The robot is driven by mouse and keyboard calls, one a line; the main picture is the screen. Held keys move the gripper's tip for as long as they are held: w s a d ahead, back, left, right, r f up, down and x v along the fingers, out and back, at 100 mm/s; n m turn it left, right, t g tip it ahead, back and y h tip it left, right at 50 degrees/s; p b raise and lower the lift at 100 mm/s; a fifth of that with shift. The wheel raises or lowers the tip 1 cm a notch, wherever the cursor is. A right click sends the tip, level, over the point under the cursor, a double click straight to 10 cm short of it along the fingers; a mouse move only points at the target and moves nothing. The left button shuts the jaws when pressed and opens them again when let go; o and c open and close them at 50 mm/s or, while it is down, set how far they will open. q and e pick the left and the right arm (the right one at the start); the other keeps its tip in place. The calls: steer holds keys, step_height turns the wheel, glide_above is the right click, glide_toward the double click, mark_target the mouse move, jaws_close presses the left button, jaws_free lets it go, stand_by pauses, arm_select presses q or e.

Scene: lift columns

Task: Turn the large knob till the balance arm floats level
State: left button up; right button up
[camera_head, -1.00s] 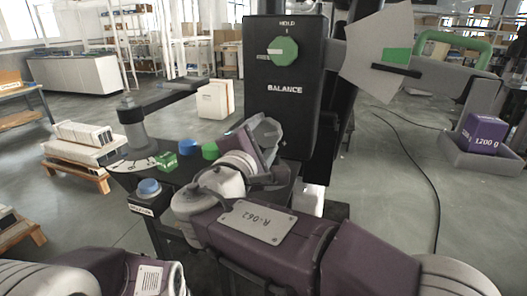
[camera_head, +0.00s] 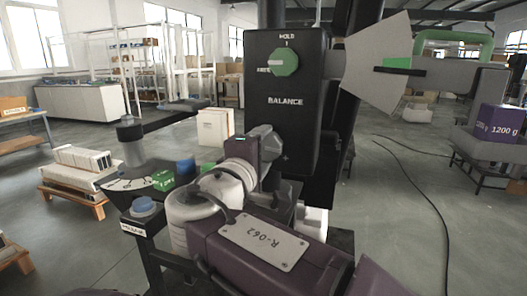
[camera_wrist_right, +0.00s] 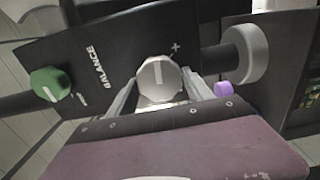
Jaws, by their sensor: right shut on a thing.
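The large knob (camera_wrist_right: 158,80) is grey and faceted, with a pale line across its face, low on the black BALANCE box (camera_head: 283,130). My right gripper (camera_head: 266,143) is shut on it, one finger on each side in the wrist view (camera_wrist_right: 159,95). In the head view it partly hides the knob. The balance arm (camera_head: 450,77) leaves the box to the right and droops slightly at its far end. It carries a purple 1200 g weight (camera_head: 500,122). Its dark pointer (camera_head: 399,69) lies at the lower edge of the green band (camera_head: 397,62) on a fan-shaped plate (camera_head: 375,55). My left gripper is out of view.
A green knob (camera_head: 285,62) under HOLD has its white mark pointing left; it also shows in the wrist view (camera_wrist_right: 50,84). A grey post (camera_head: 131,145) with a dark bar, a green block (camera_head: 163,180) and a blue-topped button (camera_head: 143,206) stand at left.

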steer(key=shift+f, duration=0.1)
steer(key=o, duration=1.4)
steer(key=shift+c, duration=0.2)
steer(key=shift+s, duration=0.1)
